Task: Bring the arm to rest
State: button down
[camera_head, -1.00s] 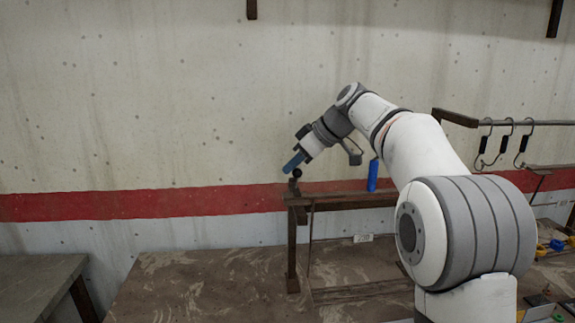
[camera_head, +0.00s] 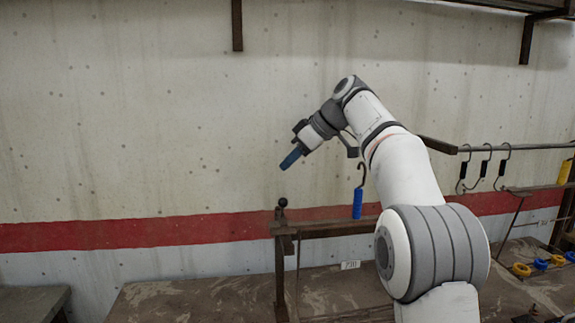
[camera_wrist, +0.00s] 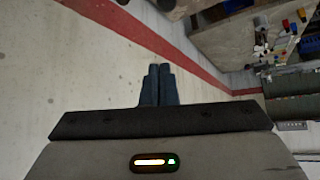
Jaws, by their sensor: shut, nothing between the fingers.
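My gripper (camera_head: 291,158) is up in front of the concrete wall, pointing down and to the left. Its blue fingers are together with nothing between them, as the wrist view also shows (camera_wrist: 158,85). It is apart from the rack rail (camera_head: 335,229), above the rail's left end and the dark ball-topped post (camera_head: 282,204). My arm is bent, with the elbow high and the forearm reaching left.
A blue-handled hook (camera_head: 358,203) hangs at the rail, right of my gripper. Several dark hooks (camera_head: 485,167) hang from a bar further right. A numbered tag (camera_head: 350,265) is below the rail. Blue and yellow rings (camera_head: 541,264) lie at the right. The wall area left of my gripper is clear.

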jog(key=shift+d, duration=0.1)
jog(key=s+d+f+m+h, duration=0.2)
jog(key=s+d+f+m, duration=0.2)
jog(key=s+f, duration=0.5)
jog(key=s+d+f+m+h, duration=0.3)
jog(key=s+d+f+m, duration=0.2)
jog(key=s, duration=1)
jog(key=s+d+f+m+h, duration=0.3)
jog(key=s+d+f+m, duration=0.2)
jog(key=s+f, duration=0.7)
jog(key=shift+d+f, duration=0.8)
jog(key=shift+d, duration=0.35)
jog(key=shift+s, duration=0.1)
